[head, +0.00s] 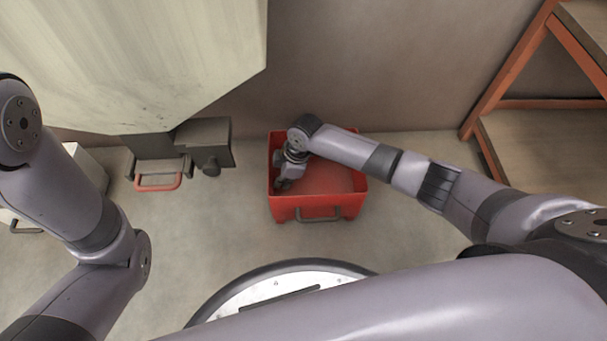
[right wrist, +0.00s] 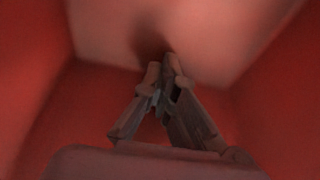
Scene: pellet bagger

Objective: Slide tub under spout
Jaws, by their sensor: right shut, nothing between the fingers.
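The red tub (head: 310,205) sits on the floor to the right of the machine, with a dark handle (head: 318,217) on its near side. The spout (head: 155,146) under the pale hopper is to the left of the tub, with a clear floor gap between. My right gripper (head: 283,184) reaches down inside the tub at its left side. In the right wrist view its fingers (right wrist: 168,72) are closed together and empty, with red walls around them. Whether the fingertips touch the tub cannot be told. My left gripper is not in view; only my left arm shows.
A pale hopper (head: 120,55) hangs at upper left. A grey box (head: 205,143) and a red handle (head: 158,182) are beside the spout. A pale bin (head: 86,172) stands further left. An orange-framed shelf (head: 515,70) stands at right.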

